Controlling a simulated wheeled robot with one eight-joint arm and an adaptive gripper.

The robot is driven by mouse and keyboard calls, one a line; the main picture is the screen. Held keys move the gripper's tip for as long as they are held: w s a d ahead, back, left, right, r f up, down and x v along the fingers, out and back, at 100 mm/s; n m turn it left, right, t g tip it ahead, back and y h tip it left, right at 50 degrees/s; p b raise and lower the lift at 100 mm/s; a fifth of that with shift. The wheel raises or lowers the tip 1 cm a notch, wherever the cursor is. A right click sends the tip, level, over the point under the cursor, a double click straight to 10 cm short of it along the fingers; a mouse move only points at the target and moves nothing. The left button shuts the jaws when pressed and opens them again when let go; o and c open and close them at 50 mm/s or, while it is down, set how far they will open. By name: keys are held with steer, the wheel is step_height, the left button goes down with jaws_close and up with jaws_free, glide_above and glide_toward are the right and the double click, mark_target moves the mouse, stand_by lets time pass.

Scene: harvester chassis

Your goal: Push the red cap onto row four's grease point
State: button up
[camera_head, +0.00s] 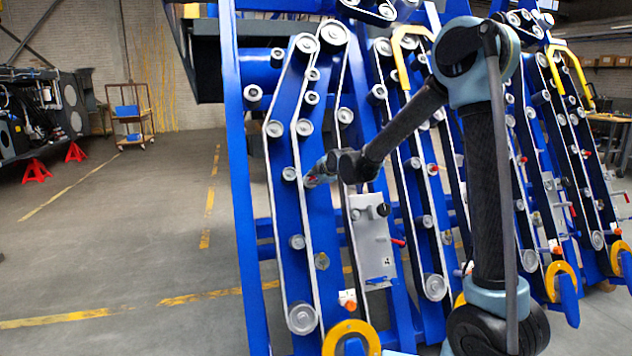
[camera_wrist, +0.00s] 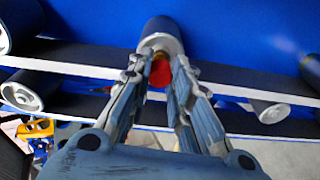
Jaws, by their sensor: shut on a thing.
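The red cap (camera_wrist: 160,74) is held between the two fingertips of my gripper (camera_wrist: 160,67) in the wrist view. A grey roller end (camera_wrist: 160,40) is right in front of it. A small brass-coloured bit, perhaps the grease point (camera_wrist: 159,57), shows between the cap and the roller face; I cannot tell whether the cap touches or covers it. In the head view my gripper (camera_head: 314,179) is small, beside the belt on the blue frame, with a trace of red at its tip. A grey plate marked 4 (camera_head: 373,245) hangs to its lower right.
Blue chassis rows (camera_head: 242,200) with belts and several rollers (camera_head: 302,318) surround my gripper. A yellow handle (camera_head: 402,58) and other red-tipped parts (camera_head: 398,242) are to the right. The floor (camera_head: 120,240) at left is open, with a trolley (camera_head: 131,118) far back.

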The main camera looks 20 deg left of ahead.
steer(key=shift+x, duration=0.75)
steer(key=shift+v, duration=2.05)
steer(key=shift+a, duration=0.2)
steer(key=shift+x, duration=0.85)
steer(key=shift+d+x, duration=0.2)
steer(key=shift+x, duration=0.9)
steer(key=o, duration=0.8)
steer(key=shift+w, duration=0.15)
steer(key=shift+c, duration=0.2)
steer(key=v, duration=1.2)
